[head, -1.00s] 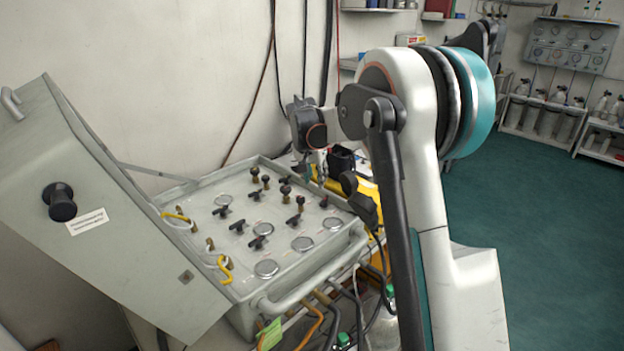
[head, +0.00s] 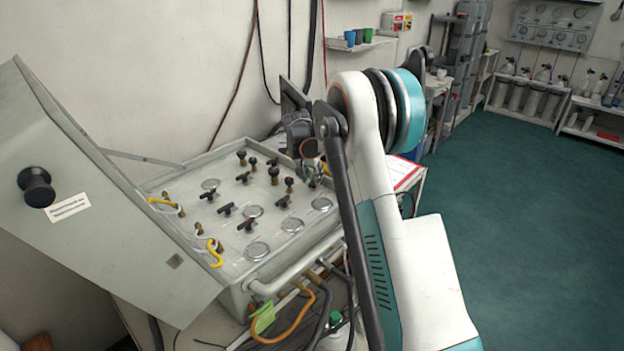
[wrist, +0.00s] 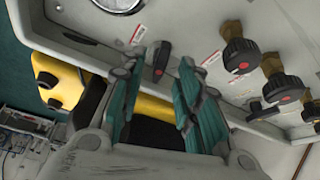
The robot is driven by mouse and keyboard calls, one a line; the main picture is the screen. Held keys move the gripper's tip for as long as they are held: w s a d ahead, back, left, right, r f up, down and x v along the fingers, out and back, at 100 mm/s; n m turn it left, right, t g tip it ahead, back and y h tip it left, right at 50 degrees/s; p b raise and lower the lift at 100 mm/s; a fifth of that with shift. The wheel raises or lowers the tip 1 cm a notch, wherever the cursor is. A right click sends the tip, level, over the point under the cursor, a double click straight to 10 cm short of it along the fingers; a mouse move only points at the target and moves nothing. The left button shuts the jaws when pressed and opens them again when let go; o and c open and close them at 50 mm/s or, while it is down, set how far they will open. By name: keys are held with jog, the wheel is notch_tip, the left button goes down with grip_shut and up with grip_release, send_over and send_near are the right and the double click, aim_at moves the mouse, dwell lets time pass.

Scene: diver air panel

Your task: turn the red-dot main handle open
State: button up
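The open air panel (head: 165,195) shows in the head view, with several black handles and knobs on its face. In the wrist view a small black lever handle (wrist: 161,58) with a faint reddish mark stands on the panel face (wrist: 195,25); I cannot tell for sure that it is the red-dot main handle. My gripper (wrist: 160,66) has its two teal fingers spread, one to each side of this handle in the picture. The gap in depth is unclear, and no contact shows. In the head view my gripper (head: 314,168) is at the panel's right back corner, partly hidden by my arm.
Black knobs (wrist: 240,54) on brass stems stand right of the fingers in the wrist view. The raised lid (head: 95,230) stands on the left. Open green floor (head: 530,220) lies to the right.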

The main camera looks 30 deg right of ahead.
jog(key=shift+w+d+f, duration=0.1)
jog(key=shift+d+f, duration=0.05)
jog(key=shift+f, duration=0.35)
grip_shut()
